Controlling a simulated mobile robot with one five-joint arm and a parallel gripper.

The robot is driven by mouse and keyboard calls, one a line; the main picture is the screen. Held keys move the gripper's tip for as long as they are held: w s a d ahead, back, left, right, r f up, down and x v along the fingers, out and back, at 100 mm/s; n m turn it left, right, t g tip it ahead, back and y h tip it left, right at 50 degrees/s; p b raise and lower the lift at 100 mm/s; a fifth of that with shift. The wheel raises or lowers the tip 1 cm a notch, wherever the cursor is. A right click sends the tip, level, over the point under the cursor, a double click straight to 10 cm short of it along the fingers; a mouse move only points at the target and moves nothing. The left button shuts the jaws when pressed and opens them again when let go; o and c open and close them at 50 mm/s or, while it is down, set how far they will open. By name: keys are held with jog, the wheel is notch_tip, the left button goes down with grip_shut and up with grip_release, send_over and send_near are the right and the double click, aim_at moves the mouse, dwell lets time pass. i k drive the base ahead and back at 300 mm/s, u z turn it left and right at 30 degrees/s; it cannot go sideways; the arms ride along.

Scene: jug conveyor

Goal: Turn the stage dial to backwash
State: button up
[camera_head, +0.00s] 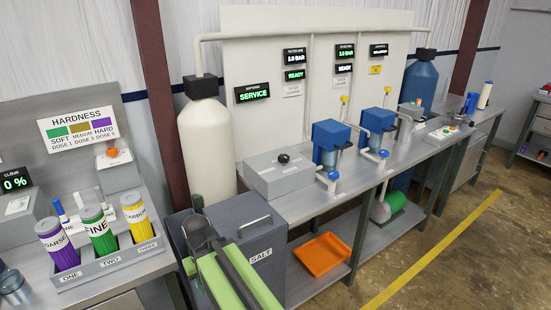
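A black dial knob (284,158) sits on top of a grey control box (276,179) on the metal bench, right of the tall cream tank. I take it as the stage dial; the small labels on the box are too small to read. A display above it (252,93) shows SERVICE in green letters. My gripper (198,204) is at the lower middle, at the far end of my green and dark arm, in front of the cream tank. It is left of and nearer than the dial, apart from it. Its fingers are not clear enough to tell open from shut.
The cream tank (207,140) stands behind my gripper. A grey SALT bin (262,243) with a handle is beside my arm. Blue-topped filter housings (331,134) stand right of the dial box. Coloured canisters (100,232) stand at left. The floor at right is clear.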

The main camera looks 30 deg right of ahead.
aim_at(284, 158)
jog(key=u, duration=0.15)
jog(key=k, duration=0.9)
jog(key=z, duration=0.8)
jog(key=i, duration=0.9)
jog(key=z, duration=0.05)
